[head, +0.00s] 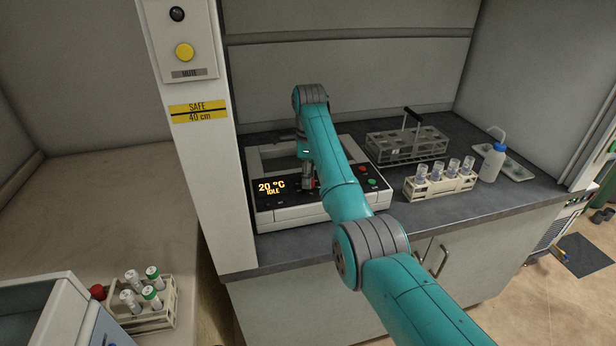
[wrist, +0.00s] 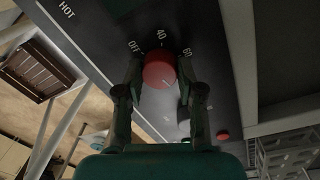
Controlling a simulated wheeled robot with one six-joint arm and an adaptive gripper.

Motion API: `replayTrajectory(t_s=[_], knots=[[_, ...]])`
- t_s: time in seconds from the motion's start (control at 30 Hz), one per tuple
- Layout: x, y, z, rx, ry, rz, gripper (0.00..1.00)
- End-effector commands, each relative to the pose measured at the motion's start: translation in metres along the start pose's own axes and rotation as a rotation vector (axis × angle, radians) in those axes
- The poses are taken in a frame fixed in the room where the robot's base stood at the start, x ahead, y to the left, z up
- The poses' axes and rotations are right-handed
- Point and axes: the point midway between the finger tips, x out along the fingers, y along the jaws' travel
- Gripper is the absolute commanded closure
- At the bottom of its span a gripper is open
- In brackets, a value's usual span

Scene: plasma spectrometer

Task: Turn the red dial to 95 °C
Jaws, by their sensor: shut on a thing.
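The red dial (wrist: 160,72) sits on the dark front panel of the instrument, with the labels OFF, 40 and 60 printed around it. My gripper (wrist: 160,78) is shut on the dial, one finger on each side. A thin pale line shows on the dial's face, but I cannot tell exactly which value it marks. In the head view the instrument (head: 290,215) stands on the dark counter, and its display (head: 271,187) reads 20 °C and IDLE. My gripper (head: 309,178) is low over its panel, and my arm hides part of it.
A red button (head: 371,182) and a green button (head: 362,169) lie right of my arm on the panel. Farther right stand a grey rack (head: 405,143), a rack of vials (head: 440,186) and a white bottle (head: 492,163). A hood post (head: 207,140) stands close on the left.

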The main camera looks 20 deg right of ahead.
Motion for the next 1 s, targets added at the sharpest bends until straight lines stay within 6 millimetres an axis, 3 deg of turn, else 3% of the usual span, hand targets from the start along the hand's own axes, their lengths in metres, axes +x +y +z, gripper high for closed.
replayTrajectory(t_s=[0.6,1.0], knots=[[0.0005,0.0001,-0.0003,0.562,-0.033,0.0,0.97],[0.0003,0.0001,-0.0006,0.777,-0.046,-0.001,0.97]])
